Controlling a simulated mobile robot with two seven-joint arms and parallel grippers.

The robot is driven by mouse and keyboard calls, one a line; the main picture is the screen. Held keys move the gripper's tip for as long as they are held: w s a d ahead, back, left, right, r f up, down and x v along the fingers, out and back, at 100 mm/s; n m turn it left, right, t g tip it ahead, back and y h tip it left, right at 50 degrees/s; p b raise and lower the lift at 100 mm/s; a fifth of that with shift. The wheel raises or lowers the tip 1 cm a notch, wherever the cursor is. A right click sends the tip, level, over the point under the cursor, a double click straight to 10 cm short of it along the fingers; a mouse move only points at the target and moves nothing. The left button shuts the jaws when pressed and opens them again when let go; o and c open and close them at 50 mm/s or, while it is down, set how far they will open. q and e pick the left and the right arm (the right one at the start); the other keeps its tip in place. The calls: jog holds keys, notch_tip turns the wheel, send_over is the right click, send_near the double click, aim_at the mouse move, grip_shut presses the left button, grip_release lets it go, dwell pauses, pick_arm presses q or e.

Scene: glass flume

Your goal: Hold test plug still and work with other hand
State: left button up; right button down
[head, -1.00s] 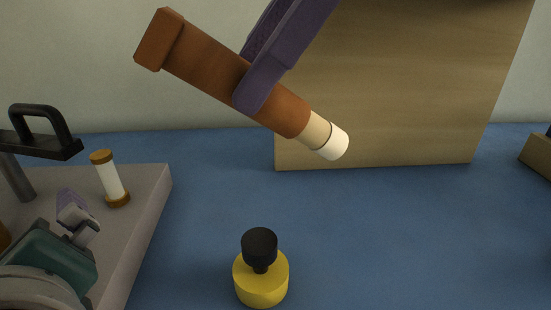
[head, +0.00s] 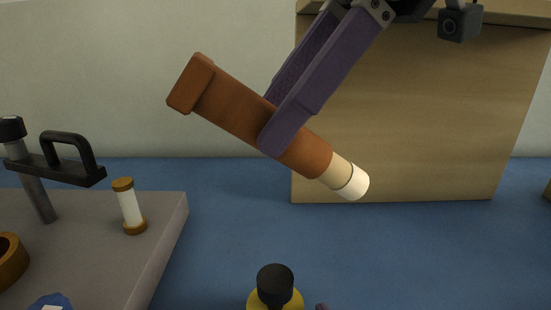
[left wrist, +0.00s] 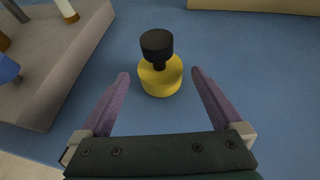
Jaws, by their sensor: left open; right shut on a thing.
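My right gripper (head: 278,125) is shut on an orange-brown cylinder (head: 233,112) with a wider block-like end and a cream-white tip (head: 350,182). It holds this tilted in the air, tip down to the right. A yellow round piece with a black knob (head: 275,280) stands on the blue surface, partly cut off below. It also shows upright in the left wrist view (left wrist: 160,78). My left gripper (left wrist: 160,73) is open and empty, its purple fingers on either side of the yellow piece, apart from it. I cannot tell which piece is the test plug.
A grey block (head: 165,225) at left bears a post with a black handle (head: 70,150), a white spool with brown ends (head: 130,207) and a brown ring (head: 10,262). A wooden panel (head: 430,120) stands behind. Blue surface between is clear.

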aim_at(274, 308)
pick_arm(q)
jog(key=shift+x, duration=2.35)
jog(key=c, duration=1.3)
pick_arm(e)
jog(key=s+d+f+n+h, duration=0.2)
jog(key=d+f+n, duration=0.3)
jog(key=f+n, duration=0.2)
jog(key=s+d+f+n+t+h, duration=0.1)
jog(key=d+f+n, duration=0.4)
jog(key=n, duration=0.6)
jog(key=s+d+f+n+h, duration=0.4)
jog(key=s+d+f+n, duration=0.1)
jog(key=f+n, duration=0.4)
jog(key=shift+s+d+f+n, duration=0.1)
jog(key=shift+d+f+n, duration=0.2)
jog(key=shift+d+f, duration=0.15)
jog(key=shift+a+f+t, duration=0.1)
jog(key=shift+a+t, duration=0.15)
jog(key=shift+t, duration=0.05)
jog(key=shift+w+a, duration=0.4)
jog(key=shift+a, duration=0.25)
jog(key=shift+w+a, duration=0.4)
jog(key=shift+a, duration=0.3)
jog(key=shift+w+a, duration=0.4)
jog(key=shift+a, duration=0.25)
